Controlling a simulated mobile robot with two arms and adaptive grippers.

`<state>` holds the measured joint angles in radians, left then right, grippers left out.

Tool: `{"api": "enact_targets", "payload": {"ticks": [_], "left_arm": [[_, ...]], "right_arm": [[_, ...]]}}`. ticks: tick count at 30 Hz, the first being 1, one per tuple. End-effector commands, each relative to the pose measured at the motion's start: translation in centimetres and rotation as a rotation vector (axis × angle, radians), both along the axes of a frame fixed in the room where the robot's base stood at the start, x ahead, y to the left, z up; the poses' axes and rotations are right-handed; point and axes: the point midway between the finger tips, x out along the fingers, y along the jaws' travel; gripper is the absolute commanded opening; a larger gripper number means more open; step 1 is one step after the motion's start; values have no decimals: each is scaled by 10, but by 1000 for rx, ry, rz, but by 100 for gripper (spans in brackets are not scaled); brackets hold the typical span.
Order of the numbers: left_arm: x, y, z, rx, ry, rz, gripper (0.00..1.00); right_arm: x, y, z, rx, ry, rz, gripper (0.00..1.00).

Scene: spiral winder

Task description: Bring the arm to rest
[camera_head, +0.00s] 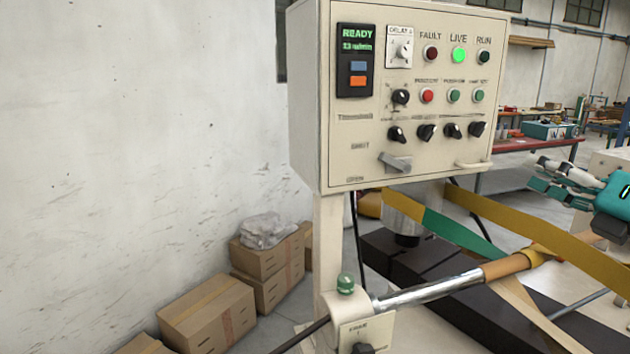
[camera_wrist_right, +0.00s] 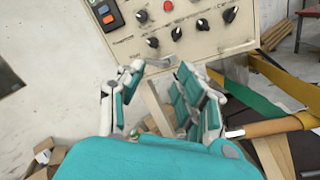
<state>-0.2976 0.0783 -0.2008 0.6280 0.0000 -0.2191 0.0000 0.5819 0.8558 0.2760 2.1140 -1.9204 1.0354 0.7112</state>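My right gripper (camera_head: 540,174) shows at the right edge in the head view, to the right of the control panel (camera_head: 320,100) and apart from it. In the right wrist view my right gripper (camera_wrist_right: 160,88) has its fingers spread wide with nothing between them. The panel (camera_wrist_right: 120,42) shows beyond the fingertips there. My left gripper is in neither view. The panel's screen (camera_head: 357,40) reads READY. The LIVE lamp (camera_head: 459,55) glows green, while the FAULT lamp (camera_head: 431,53) and RUN lamp (camera_head: 484,57) look dark. A grey lever (camera_head: 395,162) sits low on the panel.
Below the panel, a steel shaft (camera_head: 425,293) leads to an orange tube (camera_head: 508,267) beside yellow and green bands (camera_head: 590,262). A green button (camera_head: 345,283) tops a small box. Cartons (camera_head: 208,315) stand along the left wall. A red workbench (camera_head: 540,143) stands behind.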

Motion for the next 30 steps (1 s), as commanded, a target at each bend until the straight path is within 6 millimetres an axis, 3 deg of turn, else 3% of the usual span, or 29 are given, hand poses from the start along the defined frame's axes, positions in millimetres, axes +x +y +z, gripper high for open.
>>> {"api": "enact_targets", "payload": {"ticks": [8,15,20,23,27,30], "left_arm": [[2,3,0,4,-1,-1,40],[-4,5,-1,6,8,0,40],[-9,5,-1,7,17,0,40],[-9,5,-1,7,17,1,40],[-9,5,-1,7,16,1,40],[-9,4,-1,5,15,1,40]], "right_arm": [[-7,47,-12,142,-68,185,35],[-27,85,-19,460,-161,369,35],[-37,75,-35,889,-211,393,35],[-34,45,-73,1251,-198,275,35],[-28,5,-169,1671,-86,-52,35],[-37,-4,-244,1859,38,-307,35]]}}
